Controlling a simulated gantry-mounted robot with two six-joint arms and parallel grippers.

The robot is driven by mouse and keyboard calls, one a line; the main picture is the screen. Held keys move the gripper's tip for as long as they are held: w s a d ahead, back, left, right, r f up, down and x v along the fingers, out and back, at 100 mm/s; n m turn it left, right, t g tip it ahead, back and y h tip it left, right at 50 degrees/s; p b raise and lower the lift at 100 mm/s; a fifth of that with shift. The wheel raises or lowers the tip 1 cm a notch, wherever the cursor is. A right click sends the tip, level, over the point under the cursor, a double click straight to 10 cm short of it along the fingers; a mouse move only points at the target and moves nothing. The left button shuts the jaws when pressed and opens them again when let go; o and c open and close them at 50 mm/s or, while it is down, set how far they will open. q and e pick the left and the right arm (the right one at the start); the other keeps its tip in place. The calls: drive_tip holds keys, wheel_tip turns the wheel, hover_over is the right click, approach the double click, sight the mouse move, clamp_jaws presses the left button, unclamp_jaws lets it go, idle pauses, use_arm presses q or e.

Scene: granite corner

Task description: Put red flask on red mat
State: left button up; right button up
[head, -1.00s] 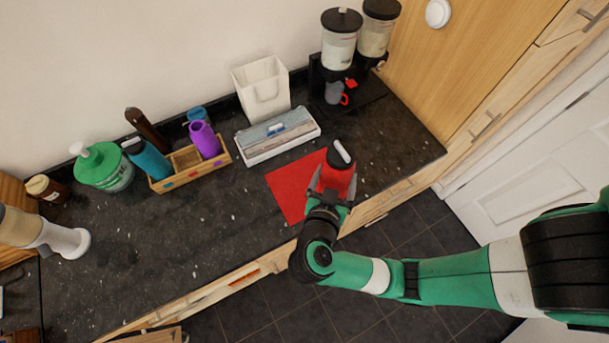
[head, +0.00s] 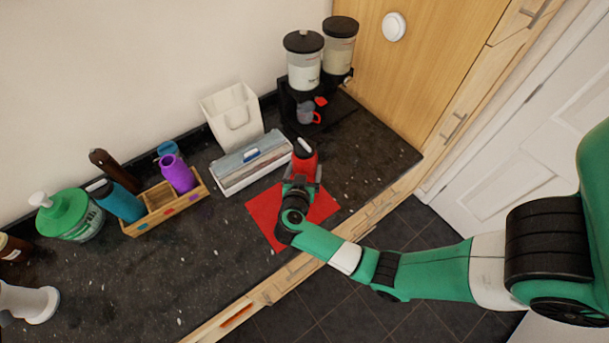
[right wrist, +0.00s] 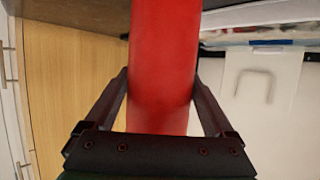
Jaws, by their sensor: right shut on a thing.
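The red flask (head: 305,160) has a black top with a white loop and stands near the far edge of the red mat (head: 262,213). My right gripper (head: 303,178) is shut on the flask. In the right wrist view the red flask (right wrist: 164,65) fills the space between the two fingers of my right gripper (right wrist: 163,98). My gripper and wrist hide the middle of the mat and the flask's base, so I cannot tell whether the base touches the mat. My left gripper is not in view.
A grey-white box (head: 250,163) lies just behind the mat, close to the flask. A wooden caddy (head: 150,213) with bottles stands to the left. Dispensers (head: 303,70) stand at the back. Dark counter (head: 365,160) to the right is clear.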

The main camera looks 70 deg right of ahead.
drive_tip(key=shift+f, duration=1.35)
drive_tip(key=shift+f, duration=0.15)
drive_tip(key=o, duration=1.5)
drive_tip(key=v, duration=1.2)
drive_tip(key=shift+a+p, duration=0.15)
drive_tip(key=shift+p, duration=0.15)
